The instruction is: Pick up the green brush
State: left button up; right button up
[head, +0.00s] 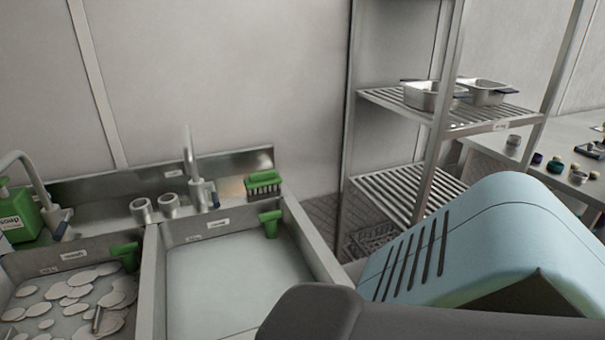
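The green brush (263,184) lies on the back ledge of the sink, at the right end near the wall. Its green back faces up and its dark bristles point down. It stands apart from the taps. Neither of my grippers shows in the head view, so I cannot see where they are relative to the brush.
The right sink basin (238,275) holds cloudy liquid; the left holds whitish discs (75,292). Green handles (270,223) sit on the basin rims. A tap (190,170) and soap bottle (18,215) stand behind. A metal rack (400,187) carries steel pans (433,95).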

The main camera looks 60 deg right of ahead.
aim_at(263, 180)
jog(key=z, duration=1.5)
jog(key=i+j+z, duration=0.1)
jog(key=z, duration=0.25)
jog(key=i+j, duration=0.3)
jog(key=i+u, duration=0.1)
jog(key=u, duration=1.15)
jog(key=z, duration=1.25)
jog(key=k+l+u, duration=0.3)
jog(key=k+j, duration=0.05)
jog(key=k, duration=0.05)
